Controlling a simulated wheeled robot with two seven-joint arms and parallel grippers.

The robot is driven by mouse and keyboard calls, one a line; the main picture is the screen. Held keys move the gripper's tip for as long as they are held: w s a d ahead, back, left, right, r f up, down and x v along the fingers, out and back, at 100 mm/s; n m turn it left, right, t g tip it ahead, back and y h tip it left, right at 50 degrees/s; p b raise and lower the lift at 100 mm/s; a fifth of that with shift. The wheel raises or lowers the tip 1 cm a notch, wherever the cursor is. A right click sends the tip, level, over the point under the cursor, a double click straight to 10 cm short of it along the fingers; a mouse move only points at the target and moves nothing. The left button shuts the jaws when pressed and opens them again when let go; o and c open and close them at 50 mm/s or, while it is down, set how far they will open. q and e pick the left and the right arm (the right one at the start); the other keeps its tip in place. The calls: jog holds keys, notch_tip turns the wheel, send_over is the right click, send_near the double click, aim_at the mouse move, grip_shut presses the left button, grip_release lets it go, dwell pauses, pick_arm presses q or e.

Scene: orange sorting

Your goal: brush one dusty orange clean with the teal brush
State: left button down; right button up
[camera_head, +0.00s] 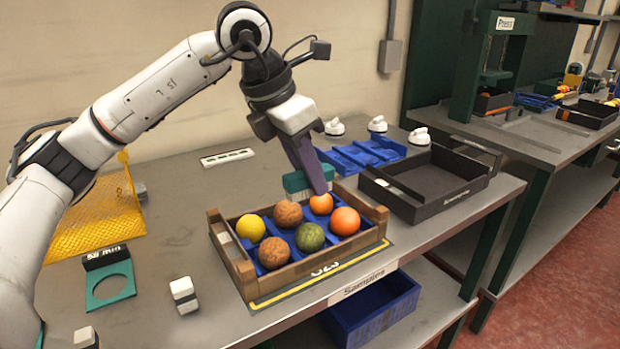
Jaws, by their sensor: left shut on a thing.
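My left gripper (318,183) comes down from above and is shut on the teal brush (296,182). The brush is over the back part of the wooden crate (241,272), its pale bristles close to the back orange (321,204); I cannot tell whether they touch. Two brownish, dusty-looking oranges are in the crate: one at the back middle (288,213) and one at the front left (273,253). A clean-looking bright orange (345,221) sits at the right. A yellow fruit (250,228) and a green one (310,237) share the blue insert. My right gripper is out of view.
White knobbed pieces (377,124) stand along the back. A yellow mesh stand (96,222) and a teal ring (108,286) are at left.

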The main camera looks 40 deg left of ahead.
aim_at(310, 196)
pick_arm(q)
jog(key=shift+f+b, duration=1.75)
jog(key=shift+f, duration=0.4)
jog(key=shift+f+b, duration=0.5)
jog(key=shift+f, duration=0.3)
jog(key=shift+f+b, duration=0.45)
jog(key=shift+f, duration=0.1)
jog(key=shift+w+d, duration=0.1)
